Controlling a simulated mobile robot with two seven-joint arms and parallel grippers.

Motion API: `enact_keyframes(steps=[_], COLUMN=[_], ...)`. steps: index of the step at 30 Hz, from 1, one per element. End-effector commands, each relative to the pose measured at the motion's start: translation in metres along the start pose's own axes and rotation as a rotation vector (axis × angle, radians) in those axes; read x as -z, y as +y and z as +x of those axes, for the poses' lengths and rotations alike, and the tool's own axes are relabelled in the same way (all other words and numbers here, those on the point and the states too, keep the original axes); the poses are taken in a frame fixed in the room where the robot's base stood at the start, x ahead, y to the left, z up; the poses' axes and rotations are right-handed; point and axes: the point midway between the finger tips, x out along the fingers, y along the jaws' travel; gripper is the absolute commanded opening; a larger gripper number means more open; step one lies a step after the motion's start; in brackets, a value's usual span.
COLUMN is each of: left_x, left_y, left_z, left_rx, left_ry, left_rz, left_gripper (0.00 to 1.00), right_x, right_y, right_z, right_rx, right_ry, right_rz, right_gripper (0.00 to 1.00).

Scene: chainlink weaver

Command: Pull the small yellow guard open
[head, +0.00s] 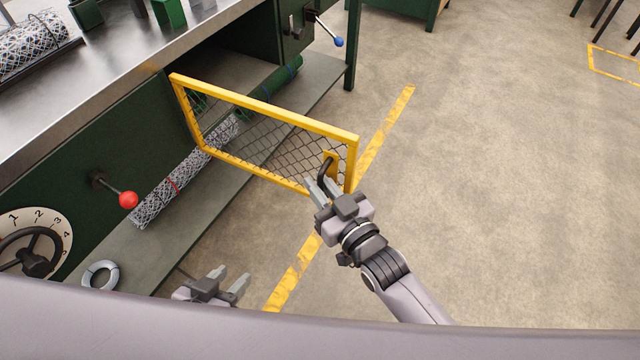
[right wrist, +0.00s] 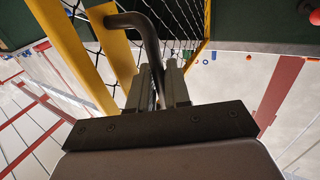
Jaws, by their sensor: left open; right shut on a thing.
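The small yellow guard (head: 262,108) is a yellow frame with black wire mesh, hinged at its left end on the dark green machine. It stands swung out from the machine front, over the floor. Its dark handle (head: 325,167) is on a yellow plate at the free end; the handle also shows in the right wrist view (right wrist: 150,45). My right gripper (head: 318,190) is shut on the handle, and its fingers show in the right wrist view (right wrist: 165,85). My left gripper (head: 224,277) is open and empty, low at the bottom of the head view, apart from the guard.
A red-knobbed lever (head: 128,199) and a dial with a handwheel (head: 32,240) are on the machine front at left. A blue-knobbed lever (head: 337,41) is at top. Mesh rolls lie on the lower shelf (head: 225,178). Floor at right is clear.

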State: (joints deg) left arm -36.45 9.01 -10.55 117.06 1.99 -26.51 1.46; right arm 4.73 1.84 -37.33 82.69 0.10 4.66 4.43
Motion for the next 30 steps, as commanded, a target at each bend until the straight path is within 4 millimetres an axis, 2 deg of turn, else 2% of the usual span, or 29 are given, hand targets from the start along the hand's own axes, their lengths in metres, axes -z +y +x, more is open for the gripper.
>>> enact_keyframes(steps=[12,13,14,24,30], left_x=[0.000,0.000,0.000,0.002,0.006], left_y=[0.000,0.000,0.000,0.002,0.003], left_z=[0.000,0.000,0.000,0.000,-0.003], left_rx=[0.000,0.000,0.000,0.000,0.000], left_ry=[0.000,0.000,0.000,0.002,0.002], left_rz=[-0.001,-0.001,-0.001,-0.012,-0.012], left_gripper=[0.43,0.43,0.43,0.43,0.43], right_x=[0.000,0.000,0.000,0.000,0.000], right_y=[0.002,0.002,0.002,0.001,0.001], right_z=[0.000,0.000,0.000,-0.003,-0.028], right_rx=[-0.002,-0.002,-0.002,-0.002,-0.002], right_ry=[0.001,0.001,0.001,-0.001,-0.003], right_rz=[-0.005,-0.005,-0.005,-0.002,-0.002], right_gripper=[0.00,0.24,0.32,0.32,0.32])
